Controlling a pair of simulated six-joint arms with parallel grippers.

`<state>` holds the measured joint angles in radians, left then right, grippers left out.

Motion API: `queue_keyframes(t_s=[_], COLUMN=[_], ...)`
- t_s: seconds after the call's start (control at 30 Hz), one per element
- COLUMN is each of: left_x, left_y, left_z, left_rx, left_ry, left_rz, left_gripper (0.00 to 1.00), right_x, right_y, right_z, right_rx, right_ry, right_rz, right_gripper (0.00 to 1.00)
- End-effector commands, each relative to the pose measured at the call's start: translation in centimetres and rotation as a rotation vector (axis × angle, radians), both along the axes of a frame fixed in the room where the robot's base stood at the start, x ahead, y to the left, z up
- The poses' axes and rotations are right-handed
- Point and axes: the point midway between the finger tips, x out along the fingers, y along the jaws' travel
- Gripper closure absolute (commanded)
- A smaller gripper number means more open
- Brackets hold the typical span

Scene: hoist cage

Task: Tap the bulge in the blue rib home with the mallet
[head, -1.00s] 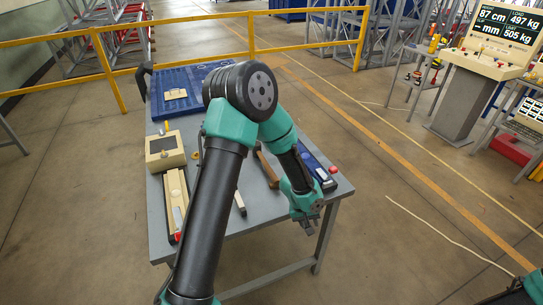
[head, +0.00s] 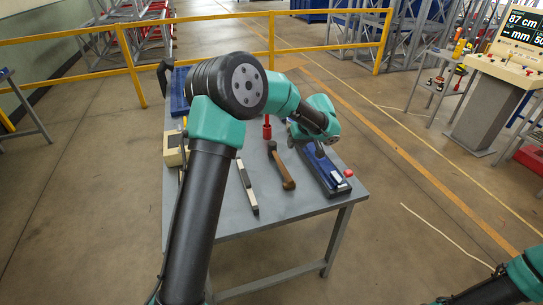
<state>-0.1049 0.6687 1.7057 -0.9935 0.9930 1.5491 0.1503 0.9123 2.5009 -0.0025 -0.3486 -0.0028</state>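The blue rib (head: 314,165) lies along the right side of the grey table, in a dark holder with a red knob at its near end. Its far part is hidden by my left wrist, and I cannot make out the bulge. A brown wooden-handled tool that looks like the mallet (head: 281,168) lies on the table left of the rib. My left gripper (head: 316,149) is over the far part of the rib, pointing down; its fingers are too small and dark to tell open from shut. Of my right arm only part shows at the bottom right corner; its gripper is not visible.
A cream box (head: 174,150) is at the table's left edge, partly behind my arm. A yellow rail (head: 220,28) runs behind. The table's front is clear.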

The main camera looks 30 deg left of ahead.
Motion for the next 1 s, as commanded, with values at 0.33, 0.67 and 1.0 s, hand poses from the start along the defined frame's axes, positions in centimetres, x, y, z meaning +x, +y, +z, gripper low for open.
queue_keyframes(t_s=[0.33,0.67,1.0], left_x=[0.2,0.8,1.4], left_y=[0.9,3.1,4.9], left_z=[-2.0,-7.0,-11.0], left_rx=[-0.002,-0.001,-0.002], left_ry=[0.004,0.005,0.001], left_rz=[-0.001,0.0,-0.001], left_gripper=[0.63,0.63,0.63], right_x=[0.0,0.0,0.0], right_y=[0.0,0.0,0.0], right_z=[0.0,0.0,0.0], right_rx=[0.0,0.0,0.0], right_ry=[0.0,0.0,0.0], right_rz=[0.0,0.0,0.0], right_gripper=[1.0,1.0,1.0])
